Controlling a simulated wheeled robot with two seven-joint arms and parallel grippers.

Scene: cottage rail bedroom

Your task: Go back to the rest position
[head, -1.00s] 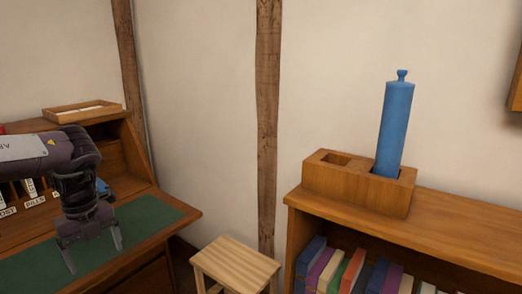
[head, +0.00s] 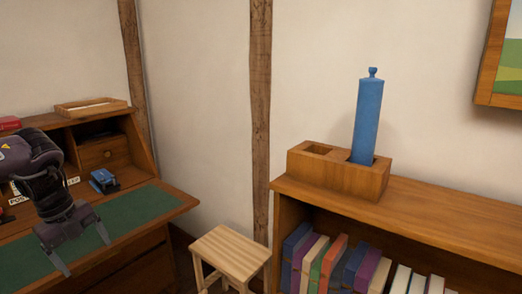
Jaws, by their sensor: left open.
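My left gripper (head: 84,252) hangs at the left, above the green mat (head: 146,212) of the wooden desk. Its two fingers point down, spread apart, with nothing between them. My right gripper is out of view. The block sits on top of the bookshelf (head: 430,213). Its left-hand hole is empty.
A wooden stool (head: 231,252) stands between desk and bookshelf. Several books (head: 331,262) fill the shelf. A small blue object (head: 104,181) lies at the back of the desk, below a wooden tray (head: 91,107). A framed picture (head: 503,62) hangs at upper right.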

